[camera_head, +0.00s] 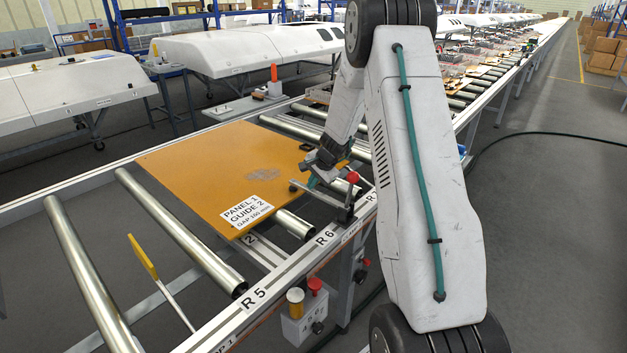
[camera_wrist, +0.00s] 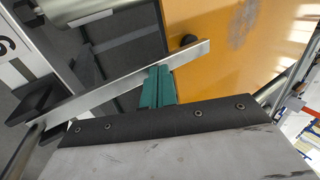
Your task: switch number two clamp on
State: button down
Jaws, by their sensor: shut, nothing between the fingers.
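A toggle clamp with a red knob (camera_head: 352,177) stands on the near rail beside the R 6 mark, next to a partly hidden "CLAMP" label. Its flat metal bar (camera_head: 318,195) reaches left toward the orange panel (camera_head: 190,170). In the wrist view the bar (camera_wrist: 110,85) slants across the picture, with a dark round pad (camera_wrist: 188,40) near its end, over or close to the panel (camera_wrist: 230,60). My gripper (camera_head: 312,180) is at the clamp. Its teal fingers (camera_wrist: 158,78) are shut and empty beside the bar; I cannot tell whether they touch it.
A yellow-handled lever (camera_head: 143,257) stands at the left. A button box (camera_head: 305,322) with yellow and red tops hangs below the near rail (camera_head: 285,275). Steel rollers (camera_head: 90,280) lie between the rails. My arm hides the conveyor to the right of the clamp.

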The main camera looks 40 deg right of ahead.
jog(key=shift+f, duration=0.4)
jog(key=shift+a+f, duration=0.15)
jog(key=shift+f, duration=0.05)
jog(key=shift+r, duration=0.1)
jog(key=shift+w+r, duration=0.1)
jog(key=shift+r, duration=0.25)
notch_tip(320, 180, up, 14)
jog(key=shift+f, duration=0.1)
dwell(0.7)
jog(key=s+a+r+n+g, duration=0.1)
jog(key=s+a+r+n, duration=0.3)
jog(key=s+a, duration=0.5)
jog(key=s+a+r+n+g, duration=0.1)
jog(key=s+a+r+n, duration=0.3)
jog(key=s+a, duration=0.5)
jog(key=s+a+r+n+g+h, duration=0.1)
jog(key=s+a+r+n, duration=0.3)
jog(key=s, duration=1.9)
jog(key=a+n+g, duration=0.1)
jog(key=a+n, duration=0.2)
jog(key=a, duration=0.3)
jog(key=shift+s+r+n, duration=0.15)
jog(key=shift+r+n, duration=0.2)
jog(key=shift+n, duration=0.05)
